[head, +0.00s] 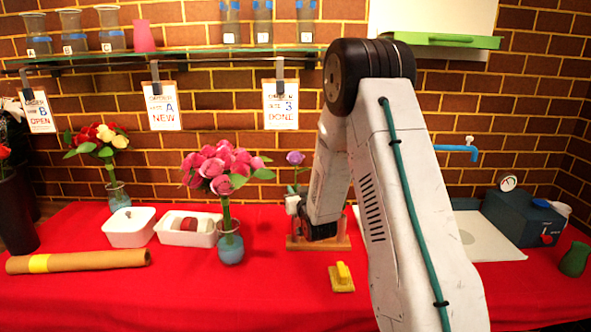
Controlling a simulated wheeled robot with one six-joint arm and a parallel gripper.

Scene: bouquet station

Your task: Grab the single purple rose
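A single purple rose (295,158) stands upright on a thin stem with green leaves, just left of my forearm, above a wooden stand (341,243). The lower part of its stem is hard to make out. My arm comes down in front of the stand, and its dark wrist end (320,231) is low, right of and below the bloom. The fingers of my gripper are hidden behind the wrist, so I cannot see whether they touch the stem. A small white shape (292,203) shows beside the wrist under the leaves; I cannot tell what it is.
A blue vase (230,248) with a pink bouquet stands left of the stand. A yellow block (342,278) lies in front. A glass shelf (170,54) hangs above.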

